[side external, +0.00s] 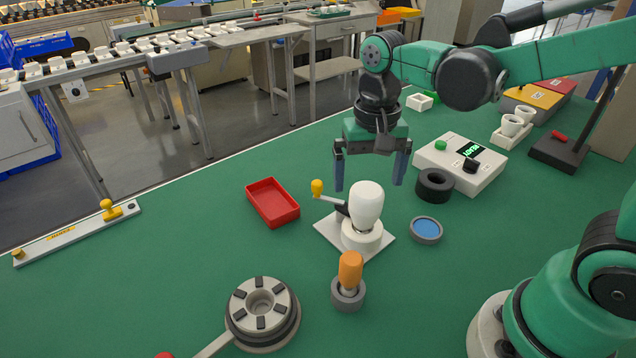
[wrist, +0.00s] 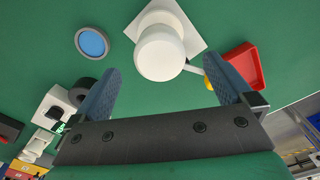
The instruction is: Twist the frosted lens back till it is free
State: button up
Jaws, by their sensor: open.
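The frosted lens (side external: 366,205) is a white, bulb-shaped piece standing upright in a round white socket (side external: 362,236) on a square white base plate (side external: 385,252). A small crank arm with a yellow knob (side external: 317,187) sticks out to the left of the socket. My gripper (side external: 368,188) points down with its jaws apart, above and behind the lens, and holds nothing. In the wrist view the lens (wrist: 160,55) shows beyond the fingertips, roughly midway between them, and my gripper (wrist: 172,82) is not touching it. The lens's lower joint is hidden from above.
A red tray (side external: 272,203) lies left of the base. A blue-topped disc (side external: 426,229), a black ring (side external: 434,186) and a white box with a display (side external: 461,162) are to the right. An orange-handled piece (side external: 349,277) and a round grey fixture (side external: 262,312) stand in front.

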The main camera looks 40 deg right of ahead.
aim_at(367, 189)
jog(key=shift+f, duration=1.75)
jog(key=c, duration=1.2)
jog(key=n, duration=0.3)
jog(key=shift+c, duration=0.2)
jog(key=shift+n, duration=1.5)
jog(key=n, duration=0.3)
